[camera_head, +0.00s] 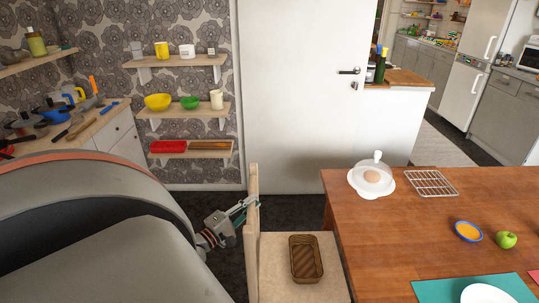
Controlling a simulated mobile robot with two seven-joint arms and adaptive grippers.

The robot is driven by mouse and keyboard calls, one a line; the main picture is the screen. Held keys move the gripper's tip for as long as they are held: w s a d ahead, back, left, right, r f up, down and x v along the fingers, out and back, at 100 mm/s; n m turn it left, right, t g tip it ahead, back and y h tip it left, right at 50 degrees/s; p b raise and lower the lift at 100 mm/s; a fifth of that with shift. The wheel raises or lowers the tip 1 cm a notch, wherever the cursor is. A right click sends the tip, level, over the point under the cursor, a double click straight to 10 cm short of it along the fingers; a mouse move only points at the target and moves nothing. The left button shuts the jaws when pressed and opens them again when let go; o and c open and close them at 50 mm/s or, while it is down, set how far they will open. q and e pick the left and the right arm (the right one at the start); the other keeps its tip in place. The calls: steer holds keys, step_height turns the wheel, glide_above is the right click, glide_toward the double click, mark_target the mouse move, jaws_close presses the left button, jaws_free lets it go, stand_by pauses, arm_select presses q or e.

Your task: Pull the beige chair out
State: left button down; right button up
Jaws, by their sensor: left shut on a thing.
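The beige chair (251,234) stands at the left side of the wooden table, with its upright backrest facing left. Its pale seat (275,285) reaches to the table's left edge, and a brown woven basket (306,258) lies on the seat. My left gripper (246,206) is at the backrest from the left, its fingers closed on the backrest's edge. Part of the far finger is hidden by the backrest. My right gripper is out of view.
The wooden table (400,225) fills the right, bearing a domed white dish (371,178), a wire rack (431,183), a blue-rimmed bowl (468,231) and a green apple (506,240). A white door (300,90) is behind. Dark floor (290,209) shows between chair and door.

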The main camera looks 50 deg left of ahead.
arm_select(q)
steer(key=shift+s+a, duration=1.1)
steer(key=shift+s, duration=0.2)
steer(key=c, duration=1.9)
jaws_free()
steer(key=s+d+f, duration=0.1)
steer(key=s, duration=1.1)
steer(key=shift+f, duration=0.35)
